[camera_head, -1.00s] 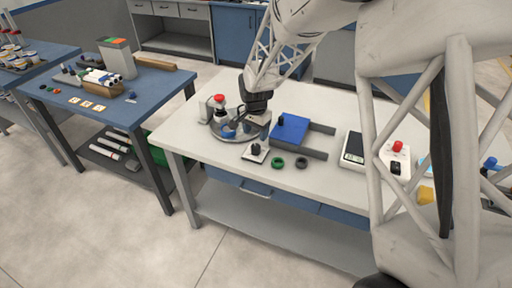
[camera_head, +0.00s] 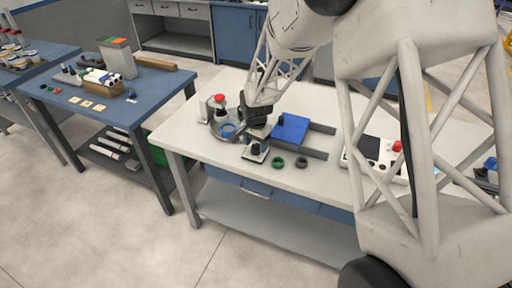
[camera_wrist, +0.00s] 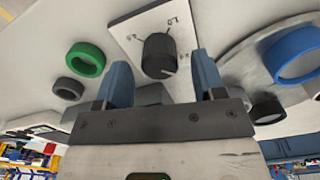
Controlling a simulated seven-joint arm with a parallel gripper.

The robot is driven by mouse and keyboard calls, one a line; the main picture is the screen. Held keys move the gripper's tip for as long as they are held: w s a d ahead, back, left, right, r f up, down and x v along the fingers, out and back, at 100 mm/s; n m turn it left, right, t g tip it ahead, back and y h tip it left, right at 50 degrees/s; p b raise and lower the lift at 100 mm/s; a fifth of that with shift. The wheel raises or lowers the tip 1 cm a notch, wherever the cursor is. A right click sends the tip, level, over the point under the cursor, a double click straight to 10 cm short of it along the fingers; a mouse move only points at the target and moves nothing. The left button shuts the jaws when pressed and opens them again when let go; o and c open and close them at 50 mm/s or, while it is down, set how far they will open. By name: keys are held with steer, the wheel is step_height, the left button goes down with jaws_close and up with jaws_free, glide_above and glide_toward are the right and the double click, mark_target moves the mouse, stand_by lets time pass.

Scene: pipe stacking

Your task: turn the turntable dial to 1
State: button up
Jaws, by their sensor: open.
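The dial is a black knob on a pale plate, and in the wrist view the knob (camera_wrist: 158,54) has printed marks around it, one reading like "LO". In the head view the dial unit (camera_head: 255,151) stands at the front of the white table. My gripper (camera_wrist: 161,72) is open and empty, its blue fingers on either side of the knob in the wrist view; whether they touch it I cannot tell. In the head view my gripper (camera_head: 257,133) is just behind the dial. The grey round turntable (camera_head: 216,131) is to its left, carrying a blue ring (camera_head: 228,130).
A green ring (camera_head: 277,162) and a dark ring (camera_head: 301,163) lie right of the dial. A blue block (camera_head: 290,128) with dark rails is behind them. A device with a red button (camera_head: 219,99) stands behind the turntable.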

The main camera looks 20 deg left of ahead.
steer(key=shift+f, duration=1)
steer(key=c, duration=0.9)
